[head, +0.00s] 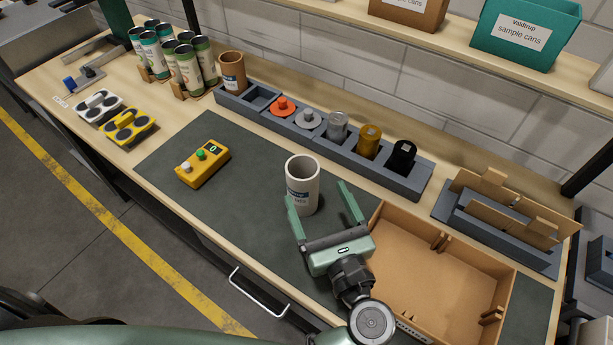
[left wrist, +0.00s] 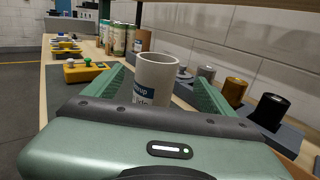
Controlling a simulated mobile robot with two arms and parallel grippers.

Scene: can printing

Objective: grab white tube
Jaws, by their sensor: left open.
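A white tube (head: 302,186) with a blue and white label stands upright on the dark mat. My left gripper (head: 320,204) is open, with its two green fingers on either side of the tube and apart from each other. In the left wrist view the white tube (left wrist: 155,80) stands between the open fingers (left wrist: 155,88); its lower part is hidden behind the gripper body. I cannot tell whether a finger touches it. My right gripper is not in view.
A yellow button box (head: 203,165) sits left of the tube. Behind it is a grey rack (head: 330,150) with several coloured pieces. An open cardboard box (head: 440,275) lies right of my gripper. Cans (head: 188,70) and a brown tube (head: 232,72) stand at the back left.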

